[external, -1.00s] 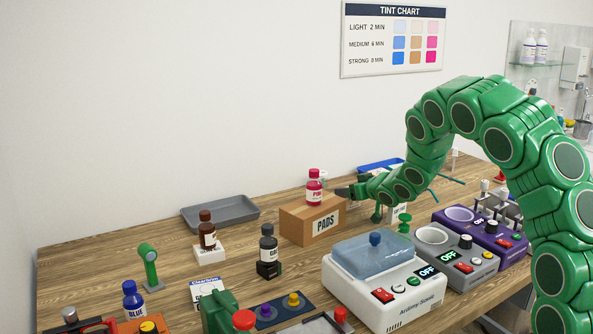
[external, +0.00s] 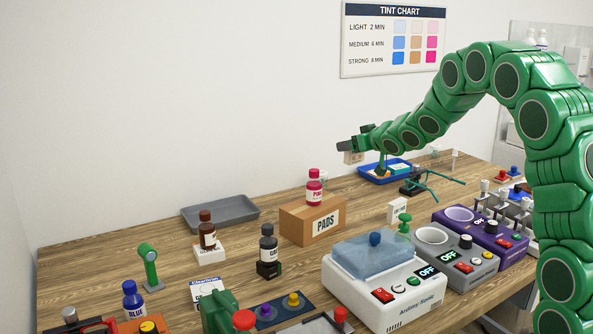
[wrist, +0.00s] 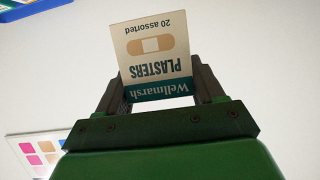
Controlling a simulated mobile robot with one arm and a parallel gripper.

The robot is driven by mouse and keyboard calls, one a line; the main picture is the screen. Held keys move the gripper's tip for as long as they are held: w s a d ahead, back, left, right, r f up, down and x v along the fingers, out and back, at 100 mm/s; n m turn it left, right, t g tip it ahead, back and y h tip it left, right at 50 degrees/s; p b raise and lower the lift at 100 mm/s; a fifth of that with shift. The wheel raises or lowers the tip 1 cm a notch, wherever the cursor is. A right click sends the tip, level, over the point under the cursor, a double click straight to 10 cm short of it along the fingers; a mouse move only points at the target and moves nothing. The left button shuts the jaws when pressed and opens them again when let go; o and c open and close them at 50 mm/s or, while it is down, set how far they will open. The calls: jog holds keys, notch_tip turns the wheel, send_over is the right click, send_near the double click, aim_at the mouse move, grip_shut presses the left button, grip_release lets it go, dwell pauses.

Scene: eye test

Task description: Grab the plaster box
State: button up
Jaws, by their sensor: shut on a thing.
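The plaster box (wrist: 152,55) is a small cream carton with a teal band and a drawn plaster, lettered PLASTERS, upside down in the wrist view. My gripper (wrist: 157,85) is shut on it, one dark finger on each side. In the external view my gripper (external: 350,146) is raised in front of the wall, above the table's back edge. Part of the box (external: 354,158) shows there as a small tan patch under the fingers, clear of the table.
A blue tray (external: 372,177) lies behind. A small white box (external: 397,209) and several machines fill the right. The tint chart (external: 393,39) hangs on the wall.

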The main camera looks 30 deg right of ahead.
notch_tip(320, 180, up, 9)
jog(key=shift+a+r, duration=0.15)
jog(key=shift+r, duration=1.9)
